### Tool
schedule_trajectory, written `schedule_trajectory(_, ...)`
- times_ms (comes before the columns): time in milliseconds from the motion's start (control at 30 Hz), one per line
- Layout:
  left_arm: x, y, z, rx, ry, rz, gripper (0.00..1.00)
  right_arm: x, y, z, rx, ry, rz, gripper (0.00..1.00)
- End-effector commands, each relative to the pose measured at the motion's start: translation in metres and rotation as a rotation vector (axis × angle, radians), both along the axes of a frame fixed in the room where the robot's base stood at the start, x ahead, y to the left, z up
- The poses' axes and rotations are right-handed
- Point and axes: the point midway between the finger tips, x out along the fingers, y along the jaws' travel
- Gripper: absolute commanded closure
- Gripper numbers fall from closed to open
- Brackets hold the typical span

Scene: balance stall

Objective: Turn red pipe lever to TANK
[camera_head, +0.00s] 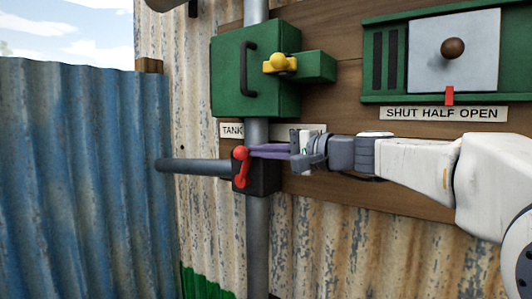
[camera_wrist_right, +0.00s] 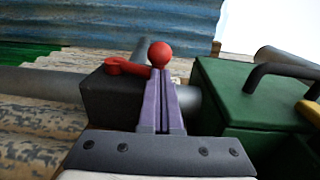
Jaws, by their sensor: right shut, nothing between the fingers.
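The red pipe lever (camera_head: 241,169) is on the front of a black valve block (camera_head: 267,178) on the grey pipes. Its round knob is at the top and its pivot lower down, so it points roughly upward. A TANK label (camera_head: 232,130) sits above and left of it. My right gripper (camera_head: 252,150) has purple fingers, shut and empty, at the knob's right side. In the right wrist view, the fingertips (camera_wrist_right: 161,74) end just below the red knob (camera_wrist_right: 160,54); I cannot tell whether they touch it. My left gripper is not in view.
A green box (camera_head: 240,75) with a black handle and yellow knob (camera_head: 280,63) is above the valve. A second label (camera_head: 314,127) is partly hidden by my gripper. A green-framed slider panel (camera_head: 452,52) is upper right. Blue corrugated sheet (camera_head: 80,180) stands left.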

Motion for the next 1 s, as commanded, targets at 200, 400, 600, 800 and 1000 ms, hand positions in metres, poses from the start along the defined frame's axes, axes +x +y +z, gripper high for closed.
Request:
schedule_trajectory(200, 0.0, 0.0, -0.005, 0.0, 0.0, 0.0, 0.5, 0.009, -0.001, 0.007, 0.005, -0.002, -0.015, 1.0)
schedule_trajectory(400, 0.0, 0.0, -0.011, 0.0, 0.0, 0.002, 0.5, 0.017, 0.009, 0.014, 0.007, -0.002, -0.015, 1.0)
schedule_trajectory(600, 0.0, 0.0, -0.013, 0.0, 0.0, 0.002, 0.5, 0.022, 0.016, 0.018, 0.007, -0.002, -0.016, 1.0)
schedule_trajectory(800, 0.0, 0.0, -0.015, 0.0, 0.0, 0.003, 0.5, 0.025, 0.02, 0.02, 0.006, -0.002, -0.017, 1.0)
schedule_trajectory(1000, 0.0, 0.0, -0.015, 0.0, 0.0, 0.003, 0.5, 0.025, 0.021, 0.02, 0.006, -0.002, -0.017, 1.0)
